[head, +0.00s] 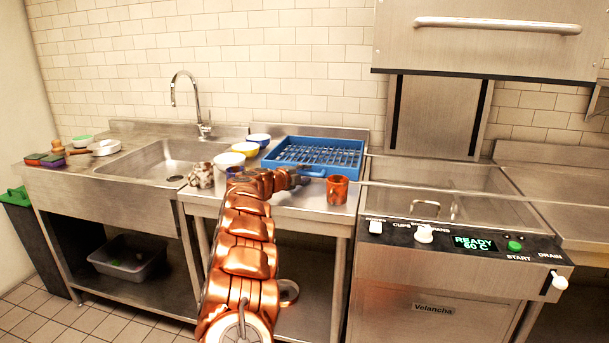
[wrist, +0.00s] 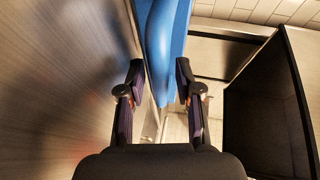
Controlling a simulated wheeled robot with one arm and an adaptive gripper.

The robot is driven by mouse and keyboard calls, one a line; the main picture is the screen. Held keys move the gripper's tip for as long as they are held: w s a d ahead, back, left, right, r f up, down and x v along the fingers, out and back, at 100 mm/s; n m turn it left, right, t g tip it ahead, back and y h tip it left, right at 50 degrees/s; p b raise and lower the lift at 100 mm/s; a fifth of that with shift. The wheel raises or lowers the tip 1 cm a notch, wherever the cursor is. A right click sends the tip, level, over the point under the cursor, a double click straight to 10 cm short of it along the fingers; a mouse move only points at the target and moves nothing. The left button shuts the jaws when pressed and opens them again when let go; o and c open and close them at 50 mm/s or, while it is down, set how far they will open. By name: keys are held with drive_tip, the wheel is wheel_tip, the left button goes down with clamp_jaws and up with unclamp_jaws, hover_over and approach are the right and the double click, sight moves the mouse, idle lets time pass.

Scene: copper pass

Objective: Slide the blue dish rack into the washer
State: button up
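The blue dish rack (head: 315,151) lies on the steel counter, left of the washer (head: 440,270). Its slatted inside looks empty. In the head view my gripper (head: 301,180) is at the rack's front side, by its front handle. In the wrist view the blue handle (wrist: 161,55) lies between the two fingertips of my gripper (wrist: 160,72). The fingers stand apart on either side of it, with no clear contact. The washer's hood (head: 475,40) is raised and its top bay (head: 430,187) is open.
A copper mug (head: 337,190) stands close in front of the rack, right of my gripper. The washer's control panel (head: 460,240) reads READY 60 C.

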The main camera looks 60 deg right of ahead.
clamp_jaws()
idle(0.3)
